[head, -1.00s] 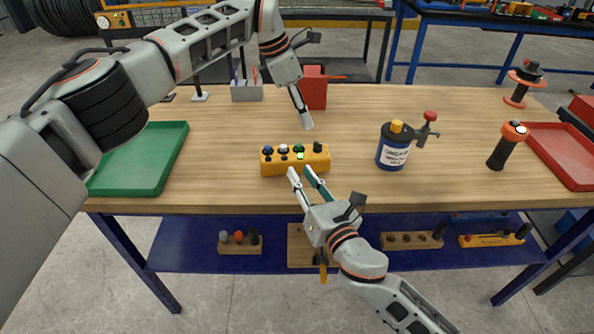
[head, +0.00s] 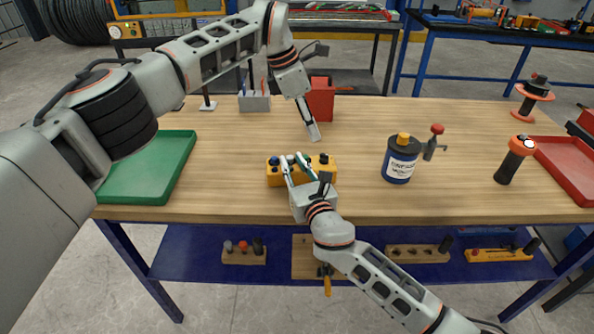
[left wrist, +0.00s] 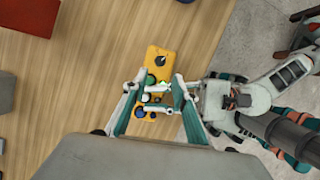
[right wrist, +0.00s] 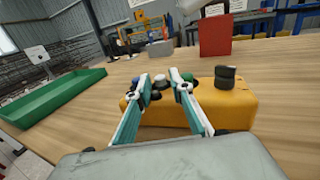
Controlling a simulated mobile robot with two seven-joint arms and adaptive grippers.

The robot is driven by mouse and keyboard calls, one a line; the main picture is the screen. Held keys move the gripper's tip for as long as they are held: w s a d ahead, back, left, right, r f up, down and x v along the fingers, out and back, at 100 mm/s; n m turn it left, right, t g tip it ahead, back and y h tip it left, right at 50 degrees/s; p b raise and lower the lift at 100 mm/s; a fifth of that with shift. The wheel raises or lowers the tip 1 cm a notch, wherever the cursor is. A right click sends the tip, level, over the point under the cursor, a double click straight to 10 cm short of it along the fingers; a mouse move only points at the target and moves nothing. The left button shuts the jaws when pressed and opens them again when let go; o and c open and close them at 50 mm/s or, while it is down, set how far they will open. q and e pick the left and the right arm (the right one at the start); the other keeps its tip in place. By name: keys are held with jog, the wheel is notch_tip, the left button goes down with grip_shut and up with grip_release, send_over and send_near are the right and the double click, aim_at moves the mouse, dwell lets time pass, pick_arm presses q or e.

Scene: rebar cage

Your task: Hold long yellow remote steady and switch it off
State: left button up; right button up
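The long yellow remote (head: 274,179) lies flat near the front edge of the table, with a row of knobs on top. In the right wrist view its yellow body (right wrist: 240,106) shows a black knob at the right end, and green, white and blue knobs. My right gripper (head: 293,158) is open over the remote's left-middle part, its fingertips low among the knobs. Whether they touch is unclear. My left gripper (head: 314,134) hangs above and behind the remote. In the left wrist view its fingers (left wrist: 155,88) are apart and empty, with the remote (left wrist: 160,55) below them.
A blue bottle (head: 399,165) and a red-knobbed valve (head: 433,145) stand right of the remote. A green tray (head: 150,180) is at the left, a red tray (head: 570,160) at the right. A red box (head: 320,103) stands behind.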

aim_at(323, 156)
jog(key=shift+w, duration=0.15)
grip_shut()
pick_arm(q)
jog(key=shift+o, duration=0.9)
jog(key=d+f+n, duration=0.1)
jog(key=f, duration=0.2)
jog(key=d+f+n+t, duration=0.1)
jog(key=f+n, duration=0.1)
jog(key=f, duration=0.1)
jog(key=d+f+n+t, duration=0.1)
jog(key=f, duration=0.1)
jog(key=shift+d+f+n, duration=0.1)
jog(key=shift+f+n, duration=0.3)
grip_shut()
